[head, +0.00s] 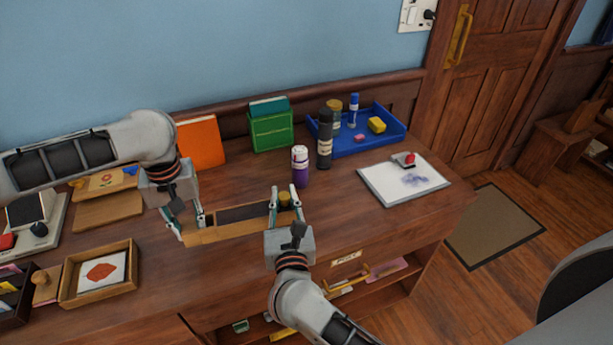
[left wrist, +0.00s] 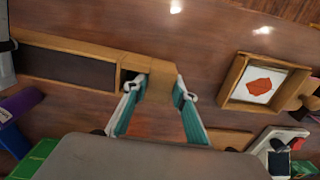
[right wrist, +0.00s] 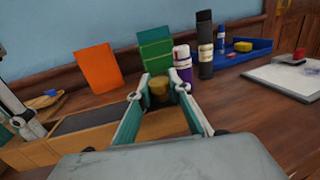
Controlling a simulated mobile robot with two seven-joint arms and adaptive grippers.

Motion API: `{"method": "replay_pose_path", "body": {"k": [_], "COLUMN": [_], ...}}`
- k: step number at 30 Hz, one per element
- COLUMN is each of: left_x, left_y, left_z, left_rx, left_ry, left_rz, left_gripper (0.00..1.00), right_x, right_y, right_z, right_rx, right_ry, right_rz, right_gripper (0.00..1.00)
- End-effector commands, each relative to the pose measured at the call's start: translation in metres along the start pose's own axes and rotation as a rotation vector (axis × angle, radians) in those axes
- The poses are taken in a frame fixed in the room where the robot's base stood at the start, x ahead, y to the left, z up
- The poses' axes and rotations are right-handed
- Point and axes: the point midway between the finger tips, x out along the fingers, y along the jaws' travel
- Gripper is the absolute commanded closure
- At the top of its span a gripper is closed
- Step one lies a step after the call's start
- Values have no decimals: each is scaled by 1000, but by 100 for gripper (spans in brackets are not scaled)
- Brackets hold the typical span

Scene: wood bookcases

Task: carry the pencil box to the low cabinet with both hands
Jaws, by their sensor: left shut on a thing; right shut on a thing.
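The pencil box (head: 240,225) is a long, narrow, light wooden box with a dark panel along its middle, on or just above the wooden desk; I cannot tell if it touches. My left gripper (head: 187,229) is shut on its left end, and the left wrist view shows the fingers (left wrist: 158,90) on either side of the box end (left wrist: 160,75). My right gripper (head: 286,197) is shut on its right end, beside a round yellowish thing (right wrist: 159,87). In the right wrist view the box (right wrist: 80,130) runs off to the left. The low cabinet is not identifiable here.
Purple (head: 300,167) and black (head: 325,140) bottles stand behind the box. A blue tray (head: 385,140) and a white pad (head: 385,188) lie to the right. A green box (head: 272,130) stands at the back. A square wooden tray (head: 70,287) lies at front left.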

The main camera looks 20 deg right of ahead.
Motion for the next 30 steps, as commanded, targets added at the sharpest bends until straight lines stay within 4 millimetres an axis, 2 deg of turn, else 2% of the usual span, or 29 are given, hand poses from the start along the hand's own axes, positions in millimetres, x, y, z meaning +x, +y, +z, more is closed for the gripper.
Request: {"method": "replay_pose_path", "body": {"k": [8,30], "left_x": [5,45], "left_y": [2,2], "left_z": [0,0], "left_rx": [-3,-3], "left_ry": [0,0], "left_rz": [5,4], "left_gripper": [100,100], "right_x": [-1,-1], "right_y": [2,2], "right_z": [-6,-45], "right_rx": [0,-1], "right_ry": [1,0], "right_rz": [4,4], "right_gripper": [100,100]}}
